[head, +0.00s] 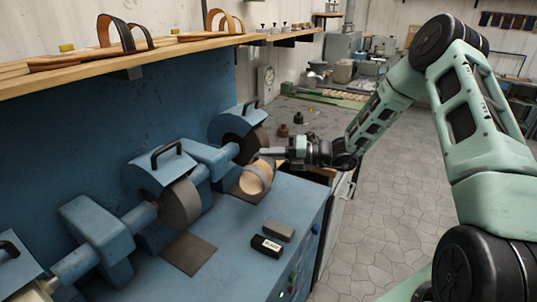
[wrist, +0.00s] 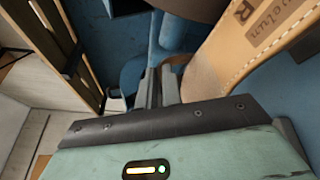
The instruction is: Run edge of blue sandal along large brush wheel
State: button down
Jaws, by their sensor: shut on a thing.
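My gripper (head: 272,152) is shut on the blue sandal (head: 253,181), which has a tan footbed and a blue-grey strap. In the wrist view, my fingers (wrist: 160,88) are beside the sandal's tan footbed (wrist: 235,45), which shows an "R" and printed letters; the exact grip is partly hidden. The sandal hangs tilted above the blue bench, just in front of a dark brown wheel (head: 249,147) that looks like the large brush wheel. The wheel sits under a blue hood. I cannot tell whether sandal and wheel touch.
A grey wheel (head: 181,203) under another blue hood (head: 158,168) stands nearer, left of the sandal. A black block (head: 266,246) and a grey block (head: 279,231) lie on the bench front. A wooden shelf (head: 120,62) with sandals runs above. The floor at right is clear.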

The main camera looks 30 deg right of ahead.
jog(key=shift+w+d+r, duration=0.1)
jog(key=shift+w+d, duration=0.1)
jog(key=shift+d, duration=0.15)
dwell(0.3)
jog(key=shift+w+d+p, duration=0.15)
jog(key=shift+d+p, duration=0.15)
jog(key=shift+d, duration=0.05)
jog(key=shift+w+d+p, duration=0.25)
jog(key=shift+d+p, duration=0.05)
jog(key=shift+d, duration=0.35)
dwell(0.8)
jog(key=shift+w+d, duration=0.1)
jog(key=shift+d, duration=0.25)
jog(key=shift+w+d+p, duration=0.15)
jog(key=shift+w+p, duration=0.05)
jog(key=shift+p, duration=0.1)
dwell(1.0)
jog(key=shift+w+d, duration=0.25)
jog(key=shift+d, duration=0.45)
jog(key=shift+s+d+p, duration=0.1)
jog(key=shift+d+p, duration=0.1)
jog(key=shift+p, duration=0.2)
jog(key=shift+s+a+p, duration=0.15)
jog(key=shift+s+p, duration=0.05)
jog(key=shift+p, duration=0.25)
dwell(0.4)
